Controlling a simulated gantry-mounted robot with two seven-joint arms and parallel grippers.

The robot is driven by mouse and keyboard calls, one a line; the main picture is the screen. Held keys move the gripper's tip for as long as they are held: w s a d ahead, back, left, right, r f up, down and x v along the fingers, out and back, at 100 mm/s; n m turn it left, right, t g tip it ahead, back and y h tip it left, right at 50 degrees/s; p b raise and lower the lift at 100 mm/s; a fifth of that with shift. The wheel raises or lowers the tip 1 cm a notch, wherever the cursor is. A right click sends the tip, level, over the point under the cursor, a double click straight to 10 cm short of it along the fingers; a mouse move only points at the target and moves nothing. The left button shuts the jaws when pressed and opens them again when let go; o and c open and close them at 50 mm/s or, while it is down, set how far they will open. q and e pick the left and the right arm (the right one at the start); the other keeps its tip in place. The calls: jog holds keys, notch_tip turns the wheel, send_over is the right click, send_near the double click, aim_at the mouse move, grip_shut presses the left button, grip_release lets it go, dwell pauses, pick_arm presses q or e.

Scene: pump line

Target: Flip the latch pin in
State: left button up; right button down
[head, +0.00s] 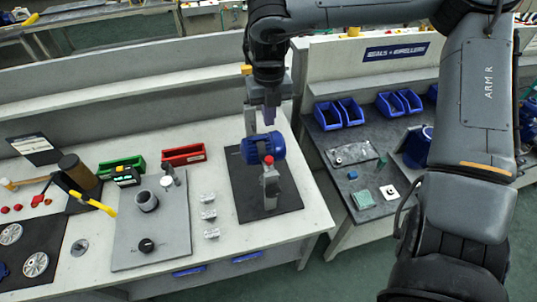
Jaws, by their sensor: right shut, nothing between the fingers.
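A blue pump body (258,148) sits on a dark mat (284,196) on the pale bench. A grey upright fixture (270,190) with a red-tipped part (268,160) stands against its near side; this may be the latch pin, but it is too small to tell its position. My right gripper (269,120) points down from above, just over the pump's top. Its fingers are shut with nothing seen between them. Whether the fingertips touch the pump I cannot tell. My left gripper is not in view.
A grey plate (125,238) with a round fitting and black knob lies to the left. Small metal blocks (209,214) stand between it and the mat. Red (184,155) and green (122,167) bins stand behind. A side bench with blue bins (328,115) is at right.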

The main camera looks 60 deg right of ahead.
aim_at(270, 158)
dwell(0.3)
notch_tip(270, 158, down, 13)
jog(key=shift+r, duration=0.1)
jog(key=shift+f, duration=0.6)
notch_tip(270, 158, down, 2)
jog(key=shift+f+b, duration=0.25)
jog(key=shift+b, duration=0.95)
jog(key=shift+s+d, duration=0.1)
